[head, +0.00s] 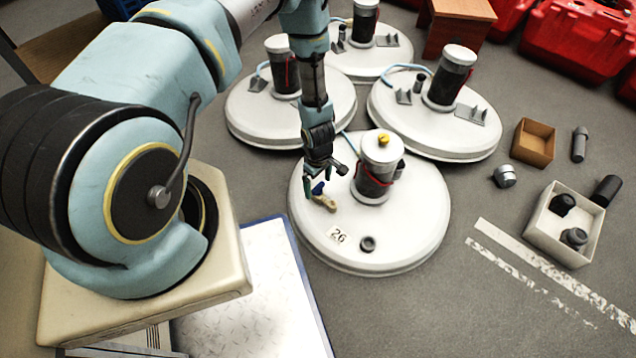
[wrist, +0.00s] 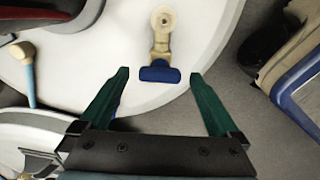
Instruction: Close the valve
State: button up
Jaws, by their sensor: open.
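The valve (head: 323,195) sits on top of the nearest round white tank lid (head: 410,225), marked 26. It has a tan body and a blue handle. In the wrist view the valve's tan body (wrist: 161,35) points up the picture, and its blue handle (wrist: 159,74) lies between the fingertips' lines. My gripper (head: 322,180) is above the lid at the valve. In the wrist view my gripper (wrist: 158,76) has its two green fingers wide apart, one on each side of the blue handle, with gaps on both sides. I cannot tell the height gap.
A dark cylinder with a white cap (head: 382,148) stands on the same lid, right of the valve. More white tank lids (head: 440,140) stand behind. A white box (head: 540,225), a brown box (head: 533,140) and red cases (head: 575,45) are at right.

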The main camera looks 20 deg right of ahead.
notch_tip(320, 180, up, 11)
jog(key=p, duration=0.3)
dwell(0.5)
notch_tip(320, 180, up, 10)
jog(key=f+m+h, duration=0.1)
send_over(318, 186)
jog(key=w+a, duration=0.2)
jog(key=w, duration=0.3)
jog(key=w+a+r+m, duration=0.1)
jog(key=w+a+r, duration=0.15)
jog(key=r, duration=0.35)
jog(key=w+a+r+m, duration=0.1)
jog(key=a+r, duration=0.2)
jog(key=r, duration=0.3)
jog(key=s+a+r+m+t, duration=0.15)
jog(key=s+a+r, duration=0.25)
jog(key=a+r, duration=0.5)
jog(key=s+a+r+m, duration=0.2)
jog(key=s+a+r, duration=0.1)
jog(key=a+r, duration=0.65)
notch_tip(318, 186, up, 28)
jog(key=p, duration=2.8)
jog(key=shift+d+y+p, duration=0.35)
jog(key=shift+y, duration=0.05)
